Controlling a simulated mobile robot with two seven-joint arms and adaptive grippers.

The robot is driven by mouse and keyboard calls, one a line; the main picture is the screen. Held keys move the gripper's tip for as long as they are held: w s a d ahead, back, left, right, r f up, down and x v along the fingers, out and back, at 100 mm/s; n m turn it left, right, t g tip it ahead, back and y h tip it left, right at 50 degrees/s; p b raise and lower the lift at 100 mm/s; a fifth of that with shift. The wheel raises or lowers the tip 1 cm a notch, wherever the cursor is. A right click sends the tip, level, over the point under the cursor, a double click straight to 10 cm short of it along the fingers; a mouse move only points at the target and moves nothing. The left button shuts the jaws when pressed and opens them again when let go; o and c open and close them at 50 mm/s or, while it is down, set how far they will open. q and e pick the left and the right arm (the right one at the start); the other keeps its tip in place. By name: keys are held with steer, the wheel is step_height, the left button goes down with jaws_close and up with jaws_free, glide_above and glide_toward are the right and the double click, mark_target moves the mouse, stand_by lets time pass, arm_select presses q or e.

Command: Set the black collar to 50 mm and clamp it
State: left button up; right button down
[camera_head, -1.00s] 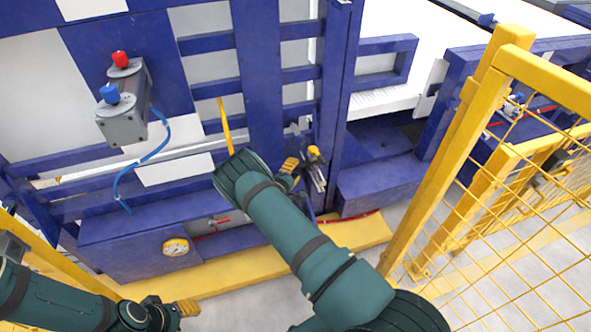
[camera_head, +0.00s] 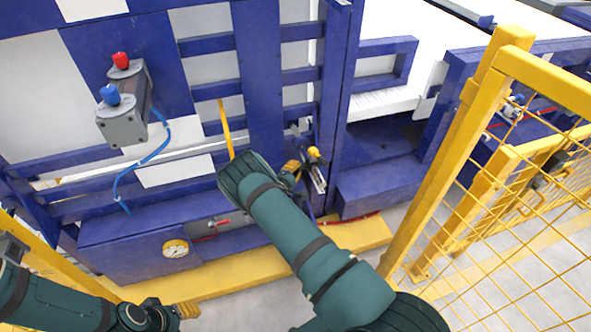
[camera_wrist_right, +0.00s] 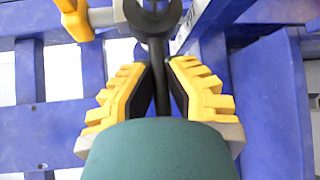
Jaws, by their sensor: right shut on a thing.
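The black collar (camera_wrist_right: 152,15) shows at the top of the right wrist view as a dark ring with a black stem (camera_wrist_right: 159,75) running down from it. My right gripper (camera_wrist_right: 158,95) has its yellow, black-padded fingers closed on either side of this stem. In the head view the right gripper (camera_head: 292,168) is at the blue frame, close to a small yellow handle (camera_head: 314,155); my forearm partly hides it, and the collar is too small to make out there. A pale strip (camera_head: 319,180) lies beside it; its marks cannot be read. My left gripper (camera_head: 188,310) is low at the left, away from the frame.
A grey box with red and blue knobs (camera_head: 124,122) and a blue hose (camera_head: 150,158) are on the left. A round gauge (camera_head: 175,248) is below. A yellow mesh fence (camera_head: 500,170) stands close on the right.

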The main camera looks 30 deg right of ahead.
steer(key=w, duration=0.2)
steer(key=w+d, duration=0.1)
steer(key=w, duration=0.1)
steer(key=shift+w+d, duration=0.15)
steer(key=shift+w, duration=0.2)
steer(key=c, duration=1)
jaws_free()
steer(key=v, duration=1.2)
